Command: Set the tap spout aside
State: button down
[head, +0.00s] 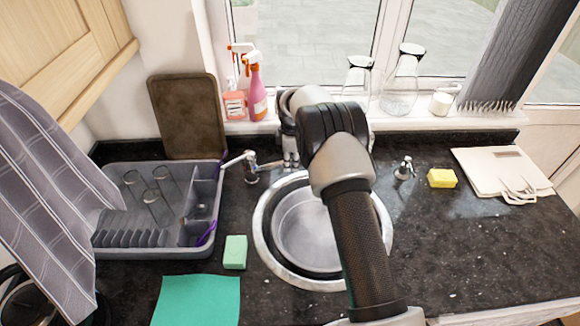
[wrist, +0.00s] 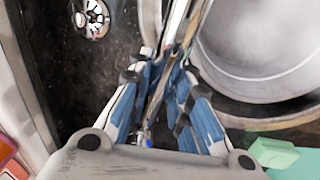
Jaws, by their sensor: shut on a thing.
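The chrome tap (head: 250,168) stands on the counter behind the left part of the sink, its lever pointing left. Its spout (head: 271,164) runs right from the body, along the back of the sink rim, towards my gripper (head: 290,158). In the wrist view, the spout (wrist: 178,22) passes between the blue-padded fingers of my gripper (wrist: 165,78), which is shut on it. The round steel sink (head: 300,225) is left of and partly behind my arm in the head view; the wrist view shows its basin right of the spout. My arm hides the spout's far end in the head view.
A grey dish rack (head: 150,243) with glasses stands left, a green block (head: 235,252) in front. Spray bottles (head: 257,92) and glass jars stand on the sill. The front right counter is clear.

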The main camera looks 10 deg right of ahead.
jog(key=shift+w+d+n, duration=0.15)
jog(key=shift+w+n, duration=0.35)
jog(key=shift+w, duration=0.2)
jog(key=c, duration=1.4)
grip_release()
jog(key=shift+c, duration=0.2)
notch_tip(320, 180, up, 12)
jog(key=s, duration=0.1)
jog(key=shift+s, duration=0.1)
